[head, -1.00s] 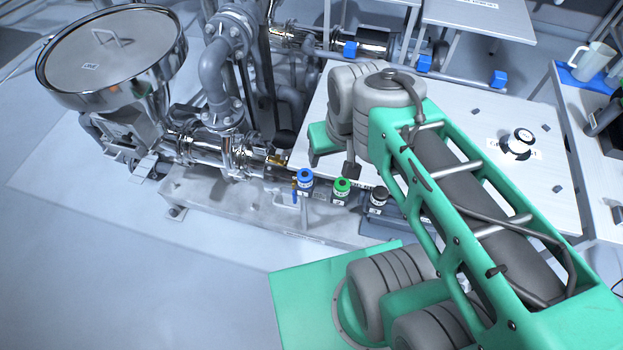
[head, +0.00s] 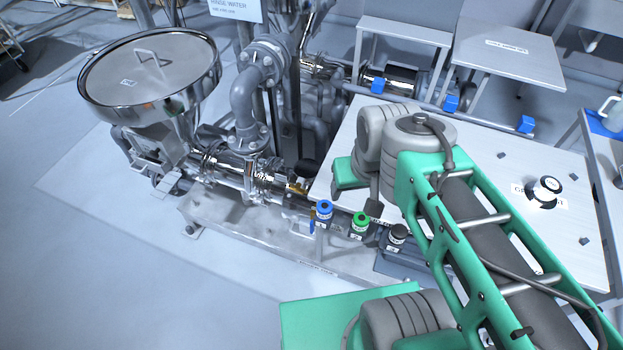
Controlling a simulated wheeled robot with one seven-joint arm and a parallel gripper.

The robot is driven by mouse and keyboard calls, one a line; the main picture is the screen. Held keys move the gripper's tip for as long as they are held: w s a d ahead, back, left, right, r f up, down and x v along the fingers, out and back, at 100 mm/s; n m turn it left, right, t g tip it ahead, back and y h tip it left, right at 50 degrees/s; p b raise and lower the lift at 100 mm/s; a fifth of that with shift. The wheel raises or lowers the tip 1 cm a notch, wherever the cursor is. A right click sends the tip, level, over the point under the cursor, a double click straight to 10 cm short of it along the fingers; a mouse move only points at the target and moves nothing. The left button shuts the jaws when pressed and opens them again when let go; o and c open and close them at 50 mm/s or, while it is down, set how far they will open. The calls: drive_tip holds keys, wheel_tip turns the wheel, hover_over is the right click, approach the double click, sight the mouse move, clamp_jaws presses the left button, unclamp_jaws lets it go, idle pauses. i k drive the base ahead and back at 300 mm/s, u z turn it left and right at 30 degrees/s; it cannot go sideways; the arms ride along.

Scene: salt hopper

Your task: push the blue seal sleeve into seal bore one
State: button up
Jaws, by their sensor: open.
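A blue ring-shaped piece with a dark centre (head: 325,207), likely the blue seal sleeve, sits upright on a small dark labelled block at the front edge of the pump skid. I cannot make out which part is seal bore one. My green and grey arm spans the right half of the head view. Its bent joint is just above and right of these pieces. I cannot pick out my gripper; the arm's end appears hidden behind my arm links.
A lidded steel hopper (head: 150,75) and steel piping (head: 255,180) stand left of the pieces. Open floor (head: 130,260) is at the lower left.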

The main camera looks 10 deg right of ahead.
sight(324, 208)
drive_tip(key=z, duration=0.05)
drive_tip(key=k, duration=0.65)
drive_tip(key=u, duration=0.7)
drive_tip(key=i, duration=0.55)
drive_tip(key=u, duration=0.9)
drive_tip(key=i, duration=0.75)
drive_tip(key=u, duration=0.05)
